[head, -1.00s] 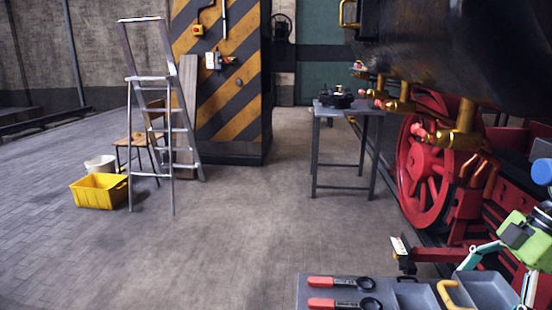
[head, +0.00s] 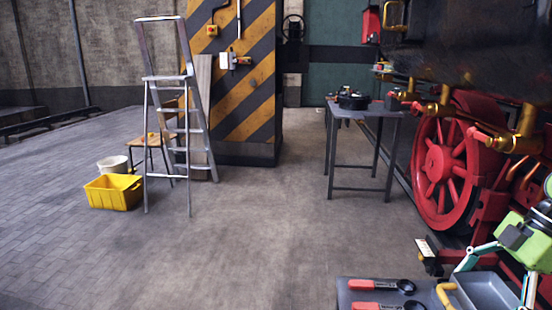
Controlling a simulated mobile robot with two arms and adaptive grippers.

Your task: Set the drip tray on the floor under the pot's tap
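A grey shallow tray (head: 484,292) with a yellow handle (head: 444,294), which I take as the drip tray, is at the bottom right. My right gripper (head: 496,282) reaches over it from the right, its green body above and its teal fingers by the tray's sides. The tray keeps its place under the gripper, so it looks held; the contact is hidden. Brass fittings with red-ended taps stick out below the dark boiler; the nearest brass pot (head: 527,120) has a tap (head: 487,138) pointing left. My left gripper is not in view.
A grey tool surface (head: 345,291) with red-handled tools (head: 374,285) is at the front. A grey table (head: 366,112) stands left of the red wheel (head: 440,172). A stepladder (head: 180,110), yellow tub (head: 114,192) and white bucket (head: 112,164) stand left. The middle floor is clear.

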